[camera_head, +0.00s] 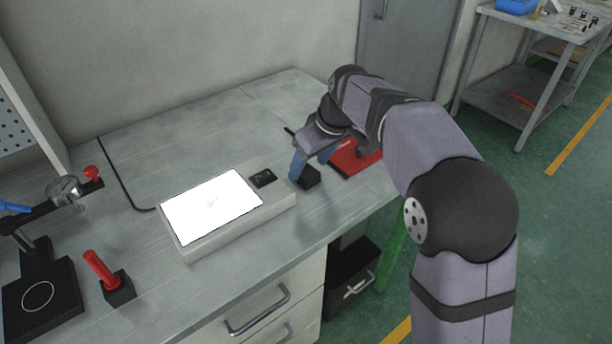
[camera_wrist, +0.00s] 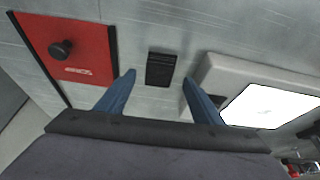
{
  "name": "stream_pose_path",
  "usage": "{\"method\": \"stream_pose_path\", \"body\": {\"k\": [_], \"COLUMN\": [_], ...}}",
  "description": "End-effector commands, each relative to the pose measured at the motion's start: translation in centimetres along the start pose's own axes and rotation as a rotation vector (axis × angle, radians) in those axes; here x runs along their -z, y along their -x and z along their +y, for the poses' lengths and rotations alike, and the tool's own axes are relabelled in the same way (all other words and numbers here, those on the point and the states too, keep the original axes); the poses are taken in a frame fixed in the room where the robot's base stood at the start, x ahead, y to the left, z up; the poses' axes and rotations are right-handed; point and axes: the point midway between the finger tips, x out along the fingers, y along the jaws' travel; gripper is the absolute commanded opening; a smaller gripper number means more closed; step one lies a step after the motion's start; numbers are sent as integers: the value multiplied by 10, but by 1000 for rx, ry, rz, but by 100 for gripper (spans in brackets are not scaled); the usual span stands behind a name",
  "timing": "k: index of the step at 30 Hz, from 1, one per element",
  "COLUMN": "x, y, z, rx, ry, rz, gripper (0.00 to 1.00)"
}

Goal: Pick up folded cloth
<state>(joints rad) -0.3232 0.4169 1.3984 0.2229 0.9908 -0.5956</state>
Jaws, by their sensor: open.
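A small dark rectangular pad (camera_head: 308,178) lies on the grey workbench, between the white light box and the red plate. It looks like the folded cloth, but its fabric is too small to make out. In the wrist view the dark pad (camera_wrist: 161,69) shows just ahead of the gap between my fingertips. My gripper (camera_head: 310,168) is open, with its blue fingers pointing down above the pad. In the wrist view my gripper (camera_wrist: 158,80) has its fingers apart and holds nothing. I cannot tell the exact height left between fingertips and pad.
The light box (camera_head: 278,207) with a bright white top stands left of the pad. The red plate (camera_head: 352,160) with a black knob (camera_wrist: 61,49) lies on the other side. A red-handled tool (camera_head: 101,268) and a black stand (camera_head: 40,298) are at the far left.

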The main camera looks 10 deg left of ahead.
Motion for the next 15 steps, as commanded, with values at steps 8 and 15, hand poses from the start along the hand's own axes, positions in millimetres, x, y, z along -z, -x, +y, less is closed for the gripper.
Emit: {"method": "stream_pose_path", "body": {"k": [8,15], "x": [0,0], "y": [-20,-20], "z": [0,0], "rx": [0,0], "ry": [0,0], "rz": [0,1], "gripper": [61,51]}}
